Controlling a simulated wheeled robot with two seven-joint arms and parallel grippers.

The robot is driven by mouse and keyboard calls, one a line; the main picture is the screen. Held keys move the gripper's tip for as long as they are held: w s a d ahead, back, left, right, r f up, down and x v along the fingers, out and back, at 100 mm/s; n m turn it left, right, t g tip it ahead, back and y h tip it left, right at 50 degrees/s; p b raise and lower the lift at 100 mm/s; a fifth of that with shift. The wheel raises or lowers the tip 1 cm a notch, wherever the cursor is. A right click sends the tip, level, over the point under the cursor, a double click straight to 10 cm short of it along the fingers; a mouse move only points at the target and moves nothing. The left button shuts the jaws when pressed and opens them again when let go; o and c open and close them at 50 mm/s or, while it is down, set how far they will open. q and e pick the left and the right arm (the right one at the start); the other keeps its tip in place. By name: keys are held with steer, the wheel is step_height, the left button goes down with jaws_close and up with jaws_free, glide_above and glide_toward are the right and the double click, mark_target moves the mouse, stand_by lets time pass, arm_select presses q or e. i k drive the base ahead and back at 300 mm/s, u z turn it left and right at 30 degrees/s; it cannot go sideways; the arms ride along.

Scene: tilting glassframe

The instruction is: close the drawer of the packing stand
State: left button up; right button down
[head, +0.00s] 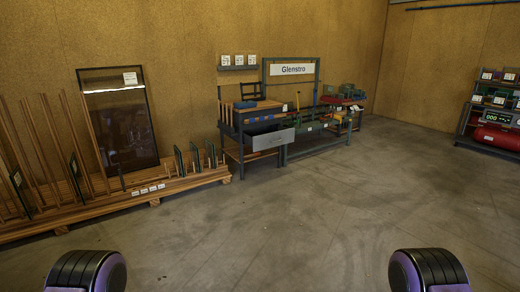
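The packing stand (232,147) is a dark metal bench with a wooden top, standing against the back wall, left of the "Glenstro" sign. Its drawer (273,139) has a grey front and sticks out toward the front right, so it is open. Blue items show on the stand above the drawer. Two rounded black and purple parts of mine show at the bottom edge, one at left and one at right. No fingers of either gripper can be seen, and both are far from the drawer.
A glass frame (120,118) leans on the wall at left, above a slatted wooden rack (100,208) with upright posts. A second bench (318,140) adjoins the stand at right. A shelf with a red tank (496,137) stands far right. The concrete floor (290,220) between is clear.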

mark_target(268, 138)
steer(key=i, duration=5.8)
steer(key=z, duration=0.15)
